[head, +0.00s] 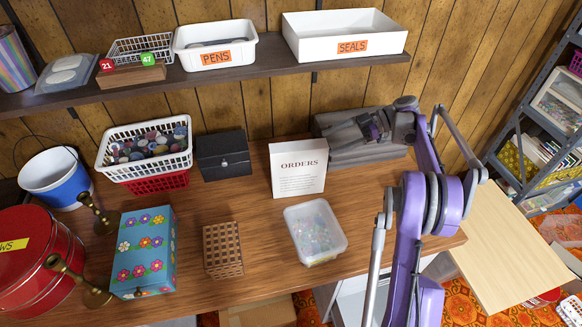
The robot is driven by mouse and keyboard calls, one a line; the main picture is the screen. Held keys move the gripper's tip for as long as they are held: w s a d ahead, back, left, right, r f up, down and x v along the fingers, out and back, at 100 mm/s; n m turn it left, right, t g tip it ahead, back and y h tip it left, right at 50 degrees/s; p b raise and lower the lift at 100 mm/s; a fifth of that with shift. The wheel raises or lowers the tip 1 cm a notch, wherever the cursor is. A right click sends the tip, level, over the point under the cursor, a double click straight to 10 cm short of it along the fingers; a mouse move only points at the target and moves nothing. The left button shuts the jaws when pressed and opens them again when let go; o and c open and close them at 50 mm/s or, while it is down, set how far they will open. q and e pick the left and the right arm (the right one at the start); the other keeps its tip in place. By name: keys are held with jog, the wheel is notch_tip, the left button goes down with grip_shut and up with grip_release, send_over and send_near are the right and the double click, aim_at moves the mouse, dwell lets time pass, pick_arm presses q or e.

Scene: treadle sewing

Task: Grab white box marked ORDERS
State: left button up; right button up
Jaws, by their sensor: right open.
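The white box marked ORDERS (299,180) stands upright on the wooden desk, near the middle of the head view. Its front label faces me. My right gripper (368,129) is open, to the right of the box and a little behind it. It is apart from the box and over or in front of a grey case; its fingers are small and dark here. My purple right arm comes in from the lower right and bends back toward the box. My left gripper is not in view.
A clear tub (315,232) sits in front of the box, and a black box (223,155) stands to its left. The grey case (345,150) lies behind it on the right. A shelf (130,88) with PENS (216,45) and SEALS (345,35) trays runs above.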

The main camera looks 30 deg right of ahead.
aim_at(303, 154)
jog(key=x, duration=1)
jog(key=shift+s+a, duration=0.15)
jog(key=shift+s, duration=0.1)
grip_shut()
